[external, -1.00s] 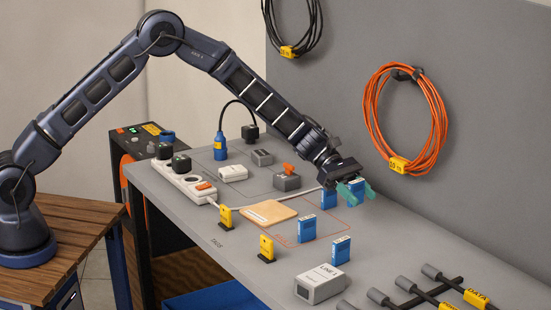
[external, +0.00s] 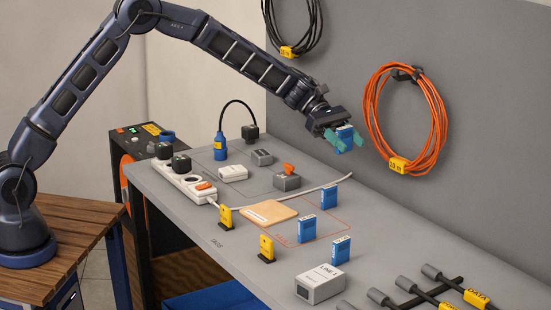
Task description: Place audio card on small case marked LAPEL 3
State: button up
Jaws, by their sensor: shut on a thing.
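My gripper (external: 345,138) is raised above the far side of the bench, its green fingers shut on a blue card (external: 345,131) with a pale top label. Similar blue cards stand upright below it: one near the back (external: 329,197), one in the middle (external: 306,230) and one nearer the front (external: 340,251). Their lettering is too small to read, so I cannot tell which is the audio card. I cannot pick out a LAPEL 3 marking. Small cases on the bench are a white one (external: 233,174), a grey one (external: 262,158) and a grey one with an orange top piece (external: 286,182).
A larger case marked LINE 1 (external: 320,285) sits near the front. Two yellow cards (external: 225,218) (external: 266,249) stand by a tan board (external: 268,213). Orange cable (external: 376,122) hangs on the wall.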

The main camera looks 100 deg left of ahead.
jog(key=s+a+r, duration=0.2)
jog(key=s+a, duration=1.3)
jog(key=s, duration=0.3)
send_over(234, 169)
jog(key=shift+m+g+h, duration=0.3)
jog(key=shift+m+h, duration=0.1)
jog(key=f, duration=1.9)
jog(key=shift+w+d, duration=0.15)
jog(key=shift+d, duration=0.1)
jog(key=o, duration=1)
jog(key=shift+f, duration=0.1)
jog(key=shift+a+r, duration=0.1)
jog(key=shift+r, duration=0.1)
jog(key=v, duration=1.1)
jog(key=shift+s+a+r, duration=0.2)
jog(key=shift+s, duration=0.15)
